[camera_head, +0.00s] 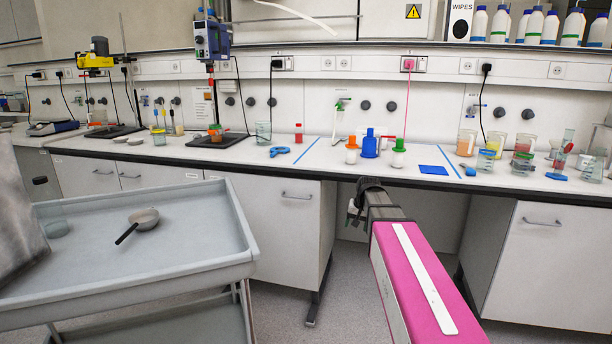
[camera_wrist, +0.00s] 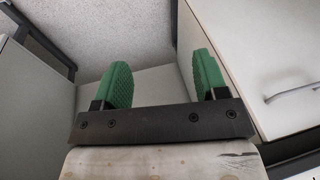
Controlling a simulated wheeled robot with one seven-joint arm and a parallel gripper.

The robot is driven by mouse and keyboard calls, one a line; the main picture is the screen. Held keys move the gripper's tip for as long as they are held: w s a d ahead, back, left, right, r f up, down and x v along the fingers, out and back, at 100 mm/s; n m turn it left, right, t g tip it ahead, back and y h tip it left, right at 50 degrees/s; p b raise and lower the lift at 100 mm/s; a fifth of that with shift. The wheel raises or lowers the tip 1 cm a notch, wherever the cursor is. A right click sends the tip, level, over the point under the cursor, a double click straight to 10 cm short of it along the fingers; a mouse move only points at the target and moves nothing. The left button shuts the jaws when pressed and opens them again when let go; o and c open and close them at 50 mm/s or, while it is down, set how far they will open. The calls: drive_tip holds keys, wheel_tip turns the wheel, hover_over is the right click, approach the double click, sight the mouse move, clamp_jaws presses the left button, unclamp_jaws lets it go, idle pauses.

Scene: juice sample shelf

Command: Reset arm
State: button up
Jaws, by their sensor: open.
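My gripper (camera_wrist: 162,68) shows in the wrist view with its two green padded fingers spread wide apart and nothing between them. Past the fingers are speckled grey floor and white cabinet fronts. In the head view my pink and dark arm reaches forward from the lower right towards the front of the long bench. Its far end, with my gripper (camera_head: 354,211), is small and partly hidden there, in front of the open space under the bench edge.
The white bench (camera_head: 310,160) holds a blue bottle (camera_head: 369,145), a blue mat (camera_head: 433,170) and several small vessels. A grey cart (camera_head: 110,282) with a small pan (camera_head: 143,219) stands at left. A white cabinet (camera_head: 545,262) with a handle stands at right. Floor shows between them.

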drive_tip(key=s+f+n+g, duration=0.1)
drive_tip(key=s+f, duration=0.7)
drive_tip(key=s, duration=0.2)
drive_tip(key=s+f+n+g+h, duration=0.1)
drive_tip(key=s+f, duration=0.8)
drive_tip(key=s, duration=0.2)
drive_tip(key=shift+s+a+g+h, duration=0.15)
drive_tip(key=shift+s+g+h, duration=0.15)
drive_tip(key=shift+f, duration=0.1)
